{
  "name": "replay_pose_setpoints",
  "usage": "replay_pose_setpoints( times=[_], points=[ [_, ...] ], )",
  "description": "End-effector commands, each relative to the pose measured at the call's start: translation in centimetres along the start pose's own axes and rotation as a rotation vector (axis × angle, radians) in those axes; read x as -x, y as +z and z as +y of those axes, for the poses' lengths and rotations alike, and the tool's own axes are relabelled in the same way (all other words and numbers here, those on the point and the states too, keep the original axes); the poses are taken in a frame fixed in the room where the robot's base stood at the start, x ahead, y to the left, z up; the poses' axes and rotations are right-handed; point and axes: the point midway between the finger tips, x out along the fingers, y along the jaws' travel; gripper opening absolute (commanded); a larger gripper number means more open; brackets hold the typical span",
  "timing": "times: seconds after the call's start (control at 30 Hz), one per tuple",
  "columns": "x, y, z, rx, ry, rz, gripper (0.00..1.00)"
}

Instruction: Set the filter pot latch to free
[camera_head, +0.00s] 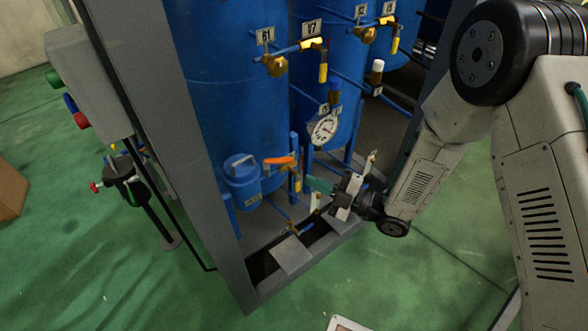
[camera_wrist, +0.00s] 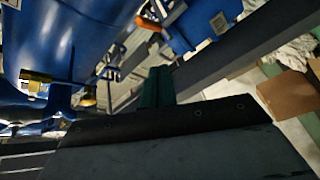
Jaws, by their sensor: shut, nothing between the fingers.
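The filter pot (camera_head: 241,184) is a small blue pot with a flat lid, low at the front of the large blue tank. A small dark bar on its lid (camera_head: 240,160) may be the latch; its setting is too small to read. In the wrist view my shut green fingers (camera_wrist: 157,72) point toward pipework, with a blue body, probably the pot (camera_wrist: 208,20), beyond to the upper right.
The orange valve and its brass pipework stand between my gripper and the pot. A round gauge (camera_head: 324,128) hangs above my fingers. Grey frame posts (camera_head: 150,110) bound the tanks. A control box (camera_head: 88,85) is at the left.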

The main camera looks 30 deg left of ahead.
Motion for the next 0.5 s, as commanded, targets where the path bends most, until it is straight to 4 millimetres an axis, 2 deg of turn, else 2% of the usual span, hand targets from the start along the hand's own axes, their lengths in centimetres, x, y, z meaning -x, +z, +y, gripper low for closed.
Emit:
replay_pose_setpoints(
  times=[0.1,0.23,0.4,0.5],
  points=[
    [1.9,-1.6,-0.9,0.226,0.012,-0.118,0.0],
    [3.6,-2.7,-1.6,0.424,-0.007,-0.218,0.0],
    [4.6,-3.3,-2.0,0.547,-0.032,-0.275,0.0],
    [4.2,-3.2,-2.0,0.562,-0.036,-0.28,0.0]
  ],
)
